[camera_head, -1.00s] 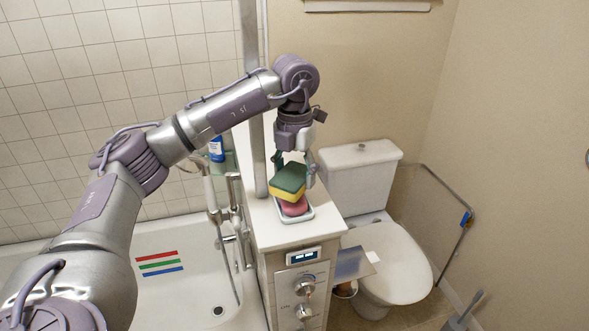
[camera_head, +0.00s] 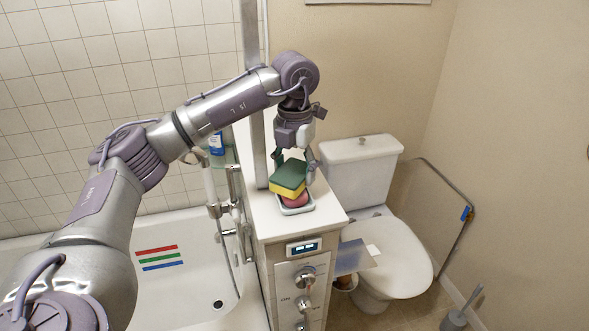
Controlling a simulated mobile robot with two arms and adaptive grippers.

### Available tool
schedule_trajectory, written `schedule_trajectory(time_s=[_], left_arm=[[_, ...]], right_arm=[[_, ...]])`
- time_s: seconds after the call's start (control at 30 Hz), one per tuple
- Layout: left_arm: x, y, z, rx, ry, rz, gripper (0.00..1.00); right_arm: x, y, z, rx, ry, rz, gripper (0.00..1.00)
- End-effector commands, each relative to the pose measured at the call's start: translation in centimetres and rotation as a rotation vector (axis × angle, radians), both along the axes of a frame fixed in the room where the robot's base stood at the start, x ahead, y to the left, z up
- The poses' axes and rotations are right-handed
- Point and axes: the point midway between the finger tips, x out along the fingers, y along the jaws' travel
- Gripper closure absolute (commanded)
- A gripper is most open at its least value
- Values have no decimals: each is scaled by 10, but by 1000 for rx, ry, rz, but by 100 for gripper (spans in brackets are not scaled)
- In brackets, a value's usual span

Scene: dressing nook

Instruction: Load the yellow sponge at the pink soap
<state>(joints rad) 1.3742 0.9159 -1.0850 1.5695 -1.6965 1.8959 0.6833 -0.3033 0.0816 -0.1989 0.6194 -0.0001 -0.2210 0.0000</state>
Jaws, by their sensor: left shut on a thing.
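The yellow sponge (camera_head: 285,189) has a dark green top layer. My left gripper (camera_head: 294,166) comes down from above and is shut on it, one finger at each side. The sponge is right over the pink soap (camera_head: 295,201) and covers most of it; whether they touch I cannot tell. The soap sits in a pale, light-rimmed dish (camera_head: 296,211) on the white cabinet top. My right gripper is not in view.
The narrow white cabinet top (camera_head: 268,223) has bare room in front of the dish. A metal pole (camera_head: 257,120) stands close left of the sponge. A bathtub (camera_head: 190,285) lies left, a toilet (camera_head: 385,262) right.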

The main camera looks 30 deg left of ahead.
Motion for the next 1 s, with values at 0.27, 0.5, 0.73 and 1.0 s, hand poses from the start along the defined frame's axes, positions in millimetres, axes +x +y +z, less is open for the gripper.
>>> schedule_trajectory(time_s=[0.27,0.5,0.73,1.0], left_arm=[[0,0,-4,0,0,0,62],[0,0,-7,0,0,0,62],[0,0,-9,0,0,0,62],[0,0,-10,0,0,0,62]], right_arm=[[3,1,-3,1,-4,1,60],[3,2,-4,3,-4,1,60],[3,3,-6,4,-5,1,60],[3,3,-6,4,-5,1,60]])
